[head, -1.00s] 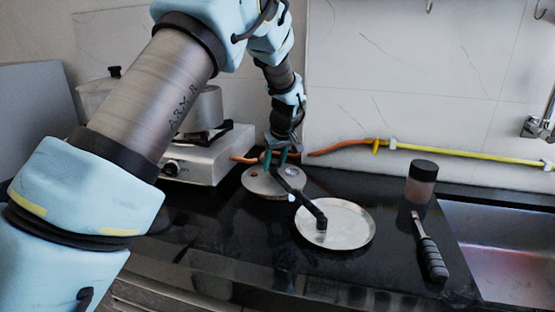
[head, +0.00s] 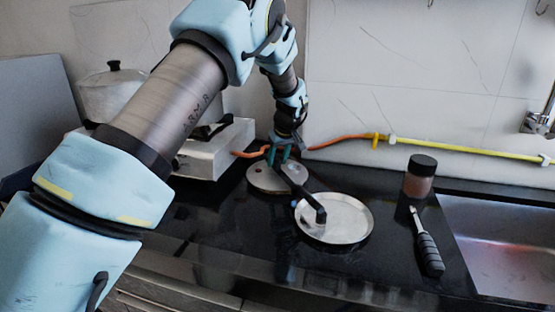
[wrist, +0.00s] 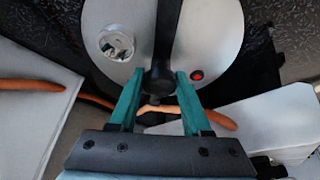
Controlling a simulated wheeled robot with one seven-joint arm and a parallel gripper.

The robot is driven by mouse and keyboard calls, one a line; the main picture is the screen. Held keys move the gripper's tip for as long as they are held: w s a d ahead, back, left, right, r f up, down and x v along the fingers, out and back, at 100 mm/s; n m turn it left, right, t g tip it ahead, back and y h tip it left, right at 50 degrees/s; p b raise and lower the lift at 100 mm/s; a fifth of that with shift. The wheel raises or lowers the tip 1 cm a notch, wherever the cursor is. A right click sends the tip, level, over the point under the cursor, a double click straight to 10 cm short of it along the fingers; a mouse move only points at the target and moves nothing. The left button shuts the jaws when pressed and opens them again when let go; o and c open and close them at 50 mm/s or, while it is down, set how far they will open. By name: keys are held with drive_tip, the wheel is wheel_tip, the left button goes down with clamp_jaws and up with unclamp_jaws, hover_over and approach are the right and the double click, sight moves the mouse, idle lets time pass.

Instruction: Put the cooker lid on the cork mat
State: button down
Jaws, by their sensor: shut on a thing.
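The cooker lid (head: 265,183) is a flat grey metal disc with a long black handle, left of a round steel plate. The handle's far end overlaps the plate in the head view. My gripper (head: 279,158) is over the lid's back part. In the wrist view the lid (wrist: 215,45) shows a round metal fitting and a red button. The teal fingers of my gripper (wrist: 159,80) are shut on the black handle's near end. I cannot tell whether the lid touches the counter. I see no cork mat in either view.
The steel plate (head: 350,228) lies on the dark counter (head: 240,240). A dark-lidded jar (head: 419,180) and a black-handled tool (head: 430,255) are to its right, before the sink (head: 500,240). A stove (head: 222,150) with a pot (head: 105,92) stands left. An orange-yellow hose (head: 450,147) runs behind.

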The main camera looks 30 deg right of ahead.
drive_tip(key=shift+f, duration=0.25)
drive_tip(key=shift+c, duration=1.8)
unclamp_jaws()
drive_tip(key=shift+r, duration=0.5)
drive_tip(key=b+v, duration=0.1)
drive_tip(key=v, duration=1.1)
drive_tip(key=shift+b, duration=0.35)
